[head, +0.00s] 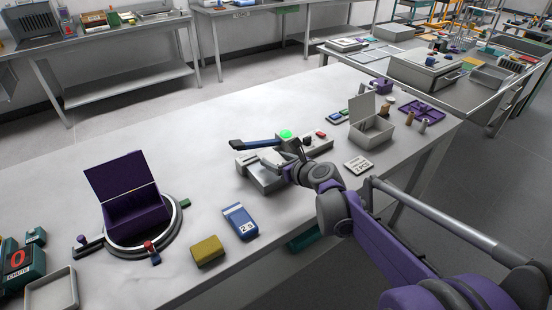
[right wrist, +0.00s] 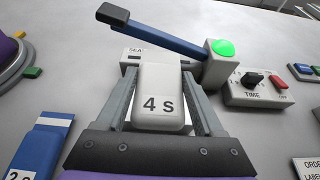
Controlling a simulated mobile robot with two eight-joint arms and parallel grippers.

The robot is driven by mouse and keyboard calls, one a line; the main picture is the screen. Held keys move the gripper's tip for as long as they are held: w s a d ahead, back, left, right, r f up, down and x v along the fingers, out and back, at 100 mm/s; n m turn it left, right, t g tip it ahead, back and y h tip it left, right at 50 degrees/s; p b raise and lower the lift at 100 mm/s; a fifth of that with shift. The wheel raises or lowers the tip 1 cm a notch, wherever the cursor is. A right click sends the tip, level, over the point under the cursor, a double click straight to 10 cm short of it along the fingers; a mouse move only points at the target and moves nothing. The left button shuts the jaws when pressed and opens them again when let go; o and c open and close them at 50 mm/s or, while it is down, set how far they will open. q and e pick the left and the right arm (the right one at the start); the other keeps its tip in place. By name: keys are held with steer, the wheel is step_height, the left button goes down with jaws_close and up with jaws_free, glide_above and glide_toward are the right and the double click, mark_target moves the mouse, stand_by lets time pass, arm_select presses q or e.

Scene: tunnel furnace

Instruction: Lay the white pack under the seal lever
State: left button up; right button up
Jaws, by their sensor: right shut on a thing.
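The white pack (right wrist: 160,98), marked "4 S", is between the two fingers of my right gripper (head: 277,170), which is shut on it. In the right wrist view its far end reaches the seal base (right wrist: 132,52), marked "SEAL", and hides part of it. I cannot tell whether the pack touches the base or the table. The seal lever (right wrist: 165,30) is a blue bar with a black end, raised above the base; it also shows in the head view (head: 262,144). A green light (right wrist: 222,48) glows at its hinge end. My left gripper is not in view.
A control box (right wrist: 258,88) marked "TIME" stands right of the sealer. A blue pack (head: 240,221) and a yellow block (head: 207,250) lie to the left. A purple open box (head: 137,214) stands on a round turntable. A grey open box (head: 371,133) stands to the right.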

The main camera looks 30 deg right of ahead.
steer(key=shift+f+b, duration=1.1)
steer(key=shift+f, duration=0.55)
steer(key=shift+w+f, duration=0.1)
steer(key=shift+w, duration=0.05)
steer(key=shift+w+a, duration=0.2)
steer(key=shift+w, duration=1.85)
steer(key=shift+b, duration=0.3)
steer(key=o, duration=1.4)
